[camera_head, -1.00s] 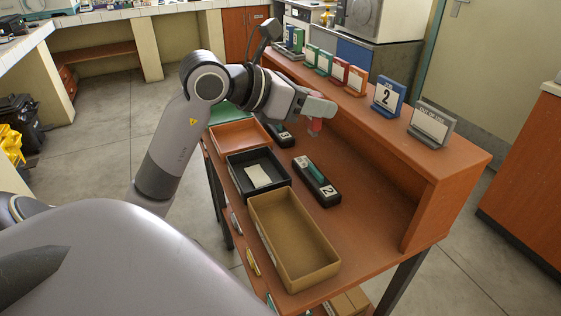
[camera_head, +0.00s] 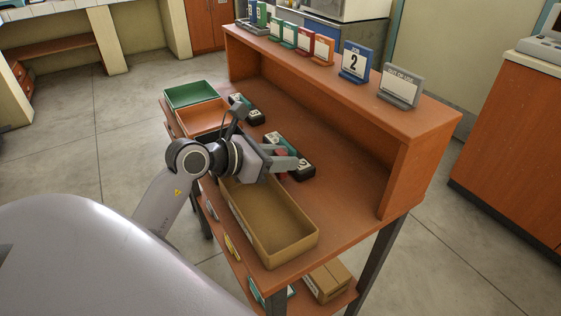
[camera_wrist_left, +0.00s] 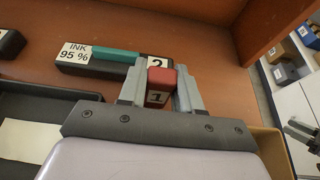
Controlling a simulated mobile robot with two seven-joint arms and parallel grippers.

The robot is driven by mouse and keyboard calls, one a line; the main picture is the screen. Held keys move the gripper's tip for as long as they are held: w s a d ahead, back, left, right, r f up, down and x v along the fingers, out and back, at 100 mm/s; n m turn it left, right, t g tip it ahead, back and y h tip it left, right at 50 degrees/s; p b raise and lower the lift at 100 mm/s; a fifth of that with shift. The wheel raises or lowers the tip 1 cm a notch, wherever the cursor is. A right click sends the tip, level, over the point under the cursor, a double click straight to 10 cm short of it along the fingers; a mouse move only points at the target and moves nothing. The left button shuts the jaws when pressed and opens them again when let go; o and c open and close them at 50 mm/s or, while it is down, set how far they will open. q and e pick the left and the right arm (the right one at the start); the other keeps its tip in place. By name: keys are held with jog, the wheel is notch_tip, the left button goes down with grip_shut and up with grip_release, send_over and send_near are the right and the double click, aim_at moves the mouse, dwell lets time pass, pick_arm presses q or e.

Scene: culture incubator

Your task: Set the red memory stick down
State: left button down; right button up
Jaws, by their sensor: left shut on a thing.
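My left gripper (camera_head: 290,158) is shut on the red memory stick (camera_wrist_left: 160,78), which has a label with a 1. The stick's red end also shows between the fingers in the head view (camera_head: 281,150). The gripper is over the desk, beside a black holder (camera_wrist_left: 72,64) labelled INK 95 % and 2, with a teal stick in it. The holder is partly behind the gripper in the head view (camera_head: 306,167). I cannot tell whether the red stick touches the holder or desk. My right gripper is not in the head view.
A tan open box (camera_head: 304,243) lies at the desk's near end. Green (camera_head: 181,105) and orange (camera_head: 191,131) trays stand farther back; a black tray (camera_wrist_left: 45,97) is partly hidden by my arm. Another black holder (camera_head: 255,119) lies beyond. The raised shelf (camera_head: 340,90) bears cards.

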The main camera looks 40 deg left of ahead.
pick_arm(q)
jog(key=shift+f, duration=0.25)
jog(key=shift+f, duration=0.15)
jog(key=c, duration=0.8)
grip_release()
